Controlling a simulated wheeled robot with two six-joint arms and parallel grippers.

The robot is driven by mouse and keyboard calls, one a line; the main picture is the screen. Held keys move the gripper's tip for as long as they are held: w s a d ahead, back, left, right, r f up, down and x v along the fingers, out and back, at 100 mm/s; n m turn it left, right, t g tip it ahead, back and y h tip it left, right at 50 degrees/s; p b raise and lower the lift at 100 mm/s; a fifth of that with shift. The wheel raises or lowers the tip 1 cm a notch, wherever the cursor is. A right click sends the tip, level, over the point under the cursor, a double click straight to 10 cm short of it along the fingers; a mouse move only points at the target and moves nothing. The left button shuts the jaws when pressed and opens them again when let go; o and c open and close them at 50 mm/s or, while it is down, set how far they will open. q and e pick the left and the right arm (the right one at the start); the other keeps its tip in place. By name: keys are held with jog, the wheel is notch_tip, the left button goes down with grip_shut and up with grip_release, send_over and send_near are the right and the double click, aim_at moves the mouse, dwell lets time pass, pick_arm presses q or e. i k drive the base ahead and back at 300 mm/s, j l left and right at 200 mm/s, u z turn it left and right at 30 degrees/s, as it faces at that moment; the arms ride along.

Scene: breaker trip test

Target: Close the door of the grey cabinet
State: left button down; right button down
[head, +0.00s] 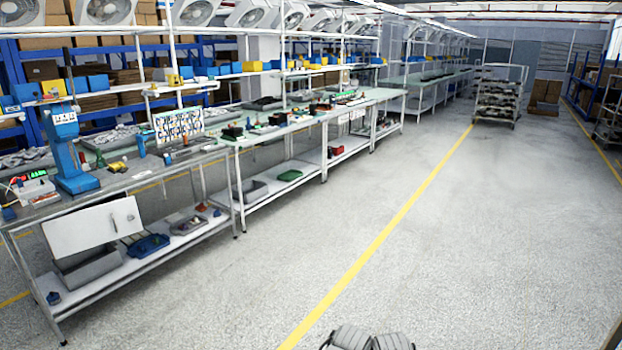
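The grey cabinet (92,270) sits on the lower shelf of the nearest workbench, at the lower left of the head view. Its pale door (80,230) stands open as a tilted flat panel above and in front of the grey body. A small dark handle (126,218) shows near the door's right side. The door hides most of the cabinet's opening and inside.
The workbench top (140,178) overhangs the cabinet, and a bench leg (48,308) stands at its left. A blue tray (148,245) lies just right of it on the shelf. Open floor (250,290) with a yellow line (400,213) lies to the right.

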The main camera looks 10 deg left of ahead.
aim_at(69, 235)
jog(key=i+j+u, duration=0.15)
jog(key=i+u, duration=0.65)
jog(key=i+l+u, duration=0.15)
jog(key=i+u, duration=0.25)
jog(key=i, duration=0.2)
jog(key=i+j+z, duration=0.15)
jog(key=i+j, duration=0.2)
jog(key=i, duration=0.25)
jog(key=i+j+z, duration=0.1)
jog(key=i+j, duration=0.3)
jog(key=i, duration=0.15)
jog(key=i+j+z, duration=0.15)
jog(key=i+j, duration=0.15)
jog(key=i+j+z, duration=0.15)
jog(key=j, duration=0.35)
jog(key=i, duration=0.1)
